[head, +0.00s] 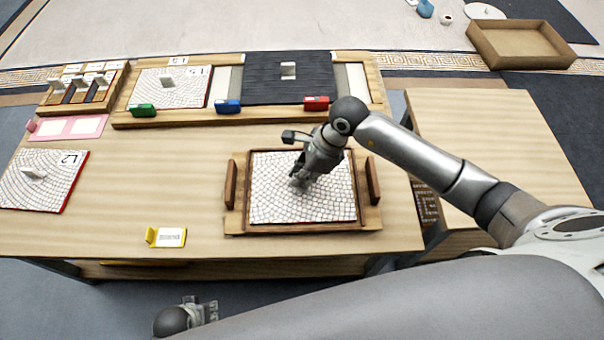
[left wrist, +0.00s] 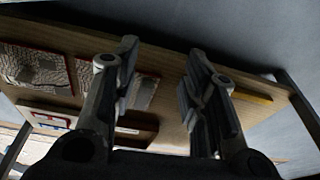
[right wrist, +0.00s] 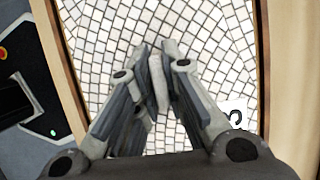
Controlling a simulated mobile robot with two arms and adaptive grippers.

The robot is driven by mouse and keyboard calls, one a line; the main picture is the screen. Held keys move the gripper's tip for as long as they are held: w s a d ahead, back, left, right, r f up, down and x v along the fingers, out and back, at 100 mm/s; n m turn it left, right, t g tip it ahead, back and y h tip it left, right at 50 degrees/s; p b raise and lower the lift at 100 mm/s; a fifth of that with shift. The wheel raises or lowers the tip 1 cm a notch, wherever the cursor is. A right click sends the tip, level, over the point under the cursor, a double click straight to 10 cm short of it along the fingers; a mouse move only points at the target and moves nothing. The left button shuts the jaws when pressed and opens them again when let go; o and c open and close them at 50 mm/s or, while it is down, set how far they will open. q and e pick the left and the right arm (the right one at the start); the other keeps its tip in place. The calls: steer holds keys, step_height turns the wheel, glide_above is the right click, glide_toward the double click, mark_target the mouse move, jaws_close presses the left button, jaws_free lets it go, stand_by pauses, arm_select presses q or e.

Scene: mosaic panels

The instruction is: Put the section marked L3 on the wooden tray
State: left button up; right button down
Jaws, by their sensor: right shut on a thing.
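A white mosaic section (head: 268,205) with a thin red edge lies within the rim of the wooden tray (head: 300,229), on the table's right half. It also shows in the right wrist view (right wrist: 205,35). Its label (right wrist: 236,118) is partly hidden by my gripper; a sideways 3 seems to show. My right gripper (head: 297,184) is shut on the section's pale upright handle (right wrist: 159,82). The section looks level; I cannot tell whether it touches the tray floor. My left gripper (head: 208,308) is open and empty, low in front of the table; its spread fingers show in the left wrist view (left wrist: 160,85).
Section L2 (head: 40,178) lies at the table's left. A wooden frame (head: 232,118) at the back holds section L5 (head: 168,88), a dark panel (head: 290,78) and coloured clips. A yellow holder (head: 166,237) stands near the front edge. The table between L2 and the tray is clear.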

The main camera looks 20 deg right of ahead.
arm_select(q)
steer(key=shift+w+r, duration=0.15)
steer(key=shift+r, duration=0.05)
arm_select(e)
steer(key=c, duration=1.5)
jaws_free()
arm_select(q)
steer(key=shift+r, duration=0.15)
steer(key=f, duration=0.1)
steer(key=s+f+p, duration=0.1)
steer(key=f, duration=0.1)
steer(key=s+f, duration=0.1)
steer(key=f, duration=0.1)
steer(key=shift+s+a, duration=0.15)
steer(key=shift+s, duration=0.1)
arm_select(e)
steer(key=v, duration=1.2)
